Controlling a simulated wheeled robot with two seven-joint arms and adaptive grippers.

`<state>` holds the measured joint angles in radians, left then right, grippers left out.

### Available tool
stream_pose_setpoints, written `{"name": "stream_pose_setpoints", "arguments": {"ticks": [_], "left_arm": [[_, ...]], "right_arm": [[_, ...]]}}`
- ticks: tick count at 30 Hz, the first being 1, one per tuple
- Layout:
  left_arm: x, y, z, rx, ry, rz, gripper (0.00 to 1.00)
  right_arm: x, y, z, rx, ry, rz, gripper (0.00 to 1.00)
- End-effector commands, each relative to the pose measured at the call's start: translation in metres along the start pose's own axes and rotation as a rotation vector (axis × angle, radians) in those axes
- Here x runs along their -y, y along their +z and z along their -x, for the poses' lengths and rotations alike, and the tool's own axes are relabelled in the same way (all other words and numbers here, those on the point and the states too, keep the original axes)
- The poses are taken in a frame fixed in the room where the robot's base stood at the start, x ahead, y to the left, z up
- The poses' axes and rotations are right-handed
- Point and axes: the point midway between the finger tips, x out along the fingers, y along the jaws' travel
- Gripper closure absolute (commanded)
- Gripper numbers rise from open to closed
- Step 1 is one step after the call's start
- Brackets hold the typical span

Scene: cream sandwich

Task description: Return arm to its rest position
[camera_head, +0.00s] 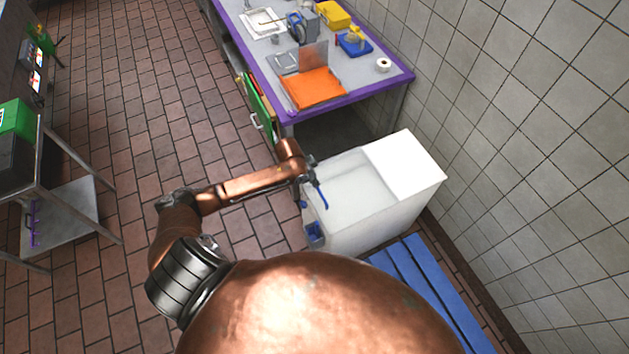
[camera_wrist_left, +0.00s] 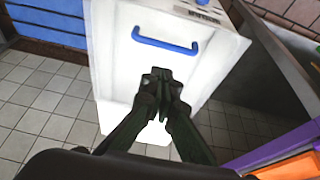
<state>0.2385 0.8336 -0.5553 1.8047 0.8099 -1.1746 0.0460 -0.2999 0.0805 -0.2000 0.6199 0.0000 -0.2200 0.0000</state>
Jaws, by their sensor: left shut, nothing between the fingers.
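My left arm reaches in from the left in the head view. Its gripper (camera_head: 310,175) is beside the near left side of a white cabinet (camera_head: 378,222). In the left wrist view, the left gripper (camera_wrist_left: 160,77) is shut and empty. Its fingertips appear in front of the white cabinet face (camera_wrist_left: 118,75), just below a blue handle (camera_wrist_left: 165,40) in the picture. No grip on the handle shows. My right gripper is not in view.
A purple-edged table (camera_head: 345,106) with an orange board (camera_head: 313,88) and several tools stands behind the cabinet. A blue slatted rack (camera_head: 432,290) lies in front of the tiled wall. A metal cart (camera_head: 75,205) stands at left. Brick-tiled floor (camera_head: 135,110) is open between.

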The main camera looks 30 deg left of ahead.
Motion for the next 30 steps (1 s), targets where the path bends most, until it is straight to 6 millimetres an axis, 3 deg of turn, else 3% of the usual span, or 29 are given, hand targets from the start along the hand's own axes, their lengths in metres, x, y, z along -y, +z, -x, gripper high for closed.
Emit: {"name": "stream_pose_setpoints", "arguments": {"ticks": [6, 14, 17, 20, 25, 30], "left_arm": [[0.0, 0.0, 0.013, -0.001, -0.001, -0.001, 1.0], [0.002, 0.003, 0.006, -0.004, -0.003, 0.012, 1.0], [0.01, 0.018, -0.019, -0.014, -0.015, 0.056, 1.0], [0.024, 0.046, -0.061, -0.029, -0.044, 0.13, 1.0], [0.038, 0.119, -0.139, -0.032, -0.108, 0.25, 1.0], [0.03, 0.204, -0.202, -0.001, -0.16, 0.33, 1.0]], "right_arm": [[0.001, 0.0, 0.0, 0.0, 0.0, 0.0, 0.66], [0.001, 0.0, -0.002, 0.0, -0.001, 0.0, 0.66], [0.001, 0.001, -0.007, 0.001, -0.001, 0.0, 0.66], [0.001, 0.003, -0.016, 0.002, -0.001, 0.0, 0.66], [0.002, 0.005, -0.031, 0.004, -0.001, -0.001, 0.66], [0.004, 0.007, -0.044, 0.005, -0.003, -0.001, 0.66]]}}
